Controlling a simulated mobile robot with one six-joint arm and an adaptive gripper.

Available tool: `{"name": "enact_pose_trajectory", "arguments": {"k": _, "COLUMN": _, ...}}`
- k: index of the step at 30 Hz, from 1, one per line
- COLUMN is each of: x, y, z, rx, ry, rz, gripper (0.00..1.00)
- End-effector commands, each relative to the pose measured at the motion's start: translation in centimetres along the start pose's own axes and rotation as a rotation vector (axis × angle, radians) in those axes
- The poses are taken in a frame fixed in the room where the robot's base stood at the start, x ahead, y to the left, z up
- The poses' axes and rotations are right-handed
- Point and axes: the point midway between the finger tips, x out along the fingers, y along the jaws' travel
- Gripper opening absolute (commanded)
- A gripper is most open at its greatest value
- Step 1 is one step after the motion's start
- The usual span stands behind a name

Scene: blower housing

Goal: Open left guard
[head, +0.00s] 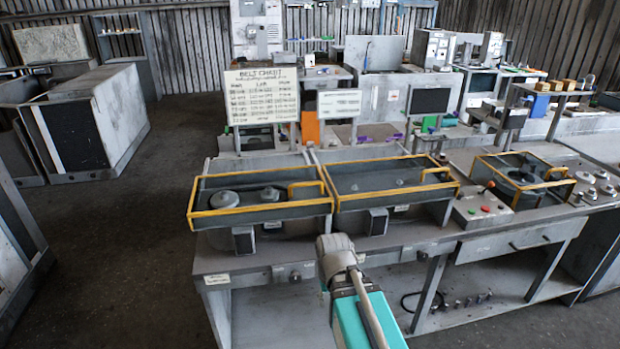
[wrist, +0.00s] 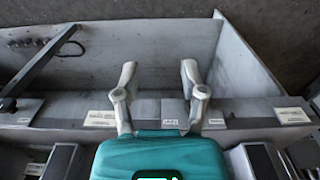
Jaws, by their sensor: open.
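The left guard (head: 260,216) is a dark panel in a yellow frame over a housing on the bench's left part. It lies flat and looks closed, with a yellow handle (head: 306,184) at its right end. Through it I see two round pulleys (head: 225,199). My gripper (wrist: 158,70) is open and empty in the wrist view, its two grey fingers spread over the bench's front edge and lower shelf. In the head view my arm is in front of the bench, below the guards; the fingers cannot be made out there. The guard is not recognisable in the wrist view.
A second yellow-framed guard (head: 390,200) adjoins on the right, also down. A control box (head: 482,208) with buttons and a third guarded unit (head: 522,178) are further right. A belt chart board (head: 262,96) stands behind. Floor at left (head: 110,250) is clear.

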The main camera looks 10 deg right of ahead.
Motion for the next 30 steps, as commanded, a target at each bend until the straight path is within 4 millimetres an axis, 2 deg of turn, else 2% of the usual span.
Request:
{"name": "enact_pose_trajectory", "arguments": {"k": 1, "x": -1.1, "y": -0.8, "z": -0.6, "rx": -0.025, "ry": 0.003, "rz": 0.0, "gripper": 0.54}}
{"name": "enact_pose_trajectory", "arguments": {"k": 3, "x": -2.1, "y": -1.1, "z": -1.3, "rx": -0.064, "ry": 0.008, "rz": 0.0, "gripper": 0.54}}
{"name": "enact_pose_trajectory", "arguments": {"k": 30, "x": -19.7, "y": -0.2, "z": -14.5, "rx": -0.839, "ry": 0.097, "rz": 0.048, "gripper": 0.54}}
